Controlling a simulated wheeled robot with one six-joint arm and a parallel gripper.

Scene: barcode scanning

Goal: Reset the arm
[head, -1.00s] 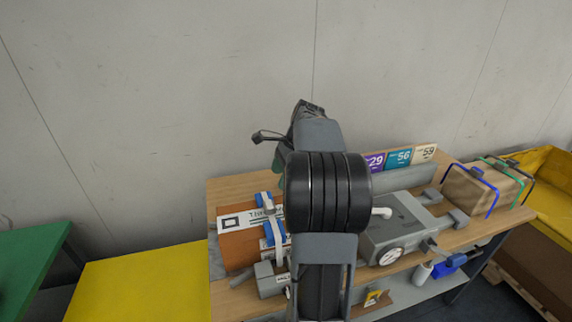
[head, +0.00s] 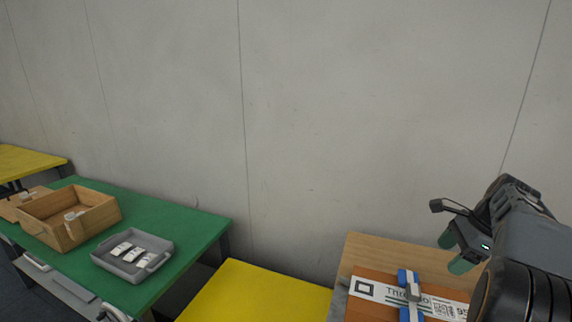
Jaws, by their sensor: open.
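My gripper (head: 461,252) is at the right of the head view, at the end of my raised dark grey arm. Its green-tipped fingers point down and to the left, above the wooden table and apart from it. It is open, and I see nothing held in it. My arm's near links fill the lower right corner and hide part of the table.
A brown box with a white label (head: 378,291) and a blue clamp (head: 404,281) lie on the wooden table (head: 385,253). A yellow surface (head: 262,290) adjoins it. A green table (head: 196,228) holds a grey tray (head: 165,243) and a wooden crate (head: 105,213).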

